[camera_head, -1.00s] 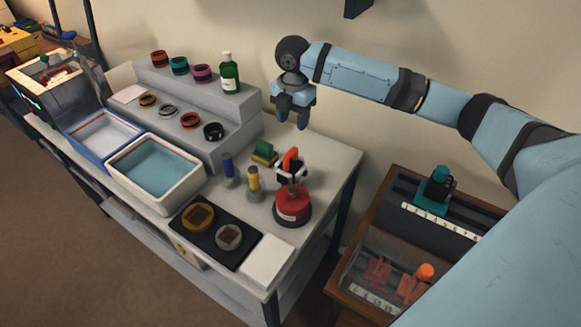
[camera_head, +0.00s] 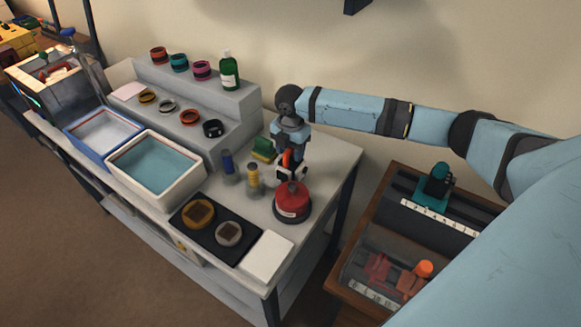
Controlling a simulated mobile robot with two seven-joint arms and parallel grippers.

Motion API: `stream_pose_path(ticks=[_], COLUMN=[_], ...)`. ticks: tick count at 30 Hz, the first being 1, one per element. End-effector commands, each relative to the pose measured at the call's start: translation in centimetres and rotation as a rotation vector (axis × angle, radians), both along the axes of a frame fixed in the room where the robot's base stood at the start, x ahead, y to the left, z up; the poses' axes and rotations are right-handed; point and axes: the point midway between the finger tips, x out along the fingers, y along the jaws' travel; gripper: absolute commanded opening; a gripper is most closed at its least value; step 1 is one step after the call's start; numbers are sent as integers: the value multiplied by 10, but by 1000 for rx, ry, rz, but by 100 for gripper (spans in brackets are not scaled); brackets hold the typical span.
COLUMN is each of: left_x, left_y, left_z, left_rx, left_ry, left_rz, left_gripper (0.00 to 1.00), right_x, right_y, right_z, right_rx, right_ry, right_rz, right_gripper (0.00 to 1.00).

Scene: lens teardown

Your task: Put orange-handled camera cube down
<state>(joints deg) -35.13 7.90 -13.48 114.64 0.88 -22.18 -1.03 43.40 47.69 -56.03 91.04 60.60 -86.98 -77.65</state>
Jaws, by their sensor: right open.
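The orange-handled camera cube (camera_head: 292,174) is a small black-and-white block with an orange handle on top. It sits at the right part of the table, just behind the red round container (camera_head: 292,198); I cannot tell if the two touch. My right gripper (camera_head: 288,155) is open, pointing down right over the cube, with its fingers at the orange handle. The fingers hide part of the handle and the top of the cube. My left gripper is not in view.
A green-and-yellow block (camera_head: 263,149) and blue (camera_head: 228,166) and yellow (camera_head: 252,180) bottles stand left of the cube. A black tray (camera_head: 212,242) with two round parts lies in front. A stepped shelf (camera_head: 240,112) stands behind. A wooden-framed case (camera_head: 345,262) is at right.

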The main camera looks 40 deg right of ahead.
Motion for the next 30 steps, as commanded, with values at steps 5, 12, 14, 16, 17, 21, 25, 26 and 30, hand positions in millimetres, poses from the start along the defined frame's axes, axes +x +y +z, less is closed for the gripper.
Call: stream_pose_path(ticks=[5, 12, 14, 16, 17, 21, 25, 26, 30], left_x=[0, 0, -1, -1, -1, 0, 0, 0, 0], left_y=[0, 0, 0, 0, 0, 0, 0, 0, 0], left_z=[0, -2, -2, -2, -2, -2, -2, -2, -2], left_rx=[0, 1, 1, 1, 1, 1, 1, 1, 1], left_ry=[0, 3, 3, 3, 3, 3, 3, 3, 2], left_rz=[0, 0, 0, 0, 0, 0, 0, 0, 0], left_gripper=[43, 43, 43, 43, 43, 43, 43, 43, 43], right_x=[0, 0, 0, 0, 0, 0, 0, 0, 0], right_y=[0, 0, 0, 0, 0, 0, 0, -1, -1], right_z=[0, 0, 0, 0, 0, 0, 0, 0, 0], right_rx=[0, -1, -1, -1, -1, -1, -1, -1, -1], right_ry=[0, 0, 0, 0, 0, 0, 0, 0, 0], right_rz=[0, 0, 0, -1, -1, -1, -1, -1, -1], right_gripper=[46, 0, 0, 0, 0, 0, 0, 0, 0])
